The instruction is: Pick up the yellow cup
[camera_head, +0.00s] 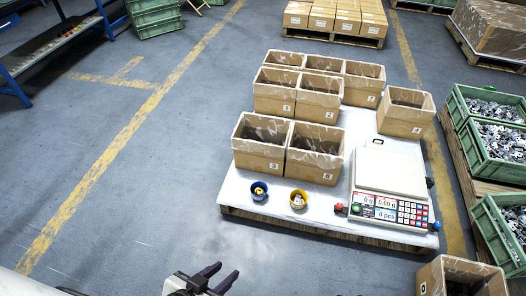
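My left gripper (222,277) is at the bottom of the head view, in front of the pallet and well short of the cups. Its two dark fingers are apart with nothing between them. My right gripper is not in view.
A scale (388,190) stands right of the yellow cup. Cardboard boxes (314,154) stand close behind the cups. Another box (460,278) is at the bottom right. Green crates of metal parts (494,148) line the right side. Floor left of the pallet is clear.

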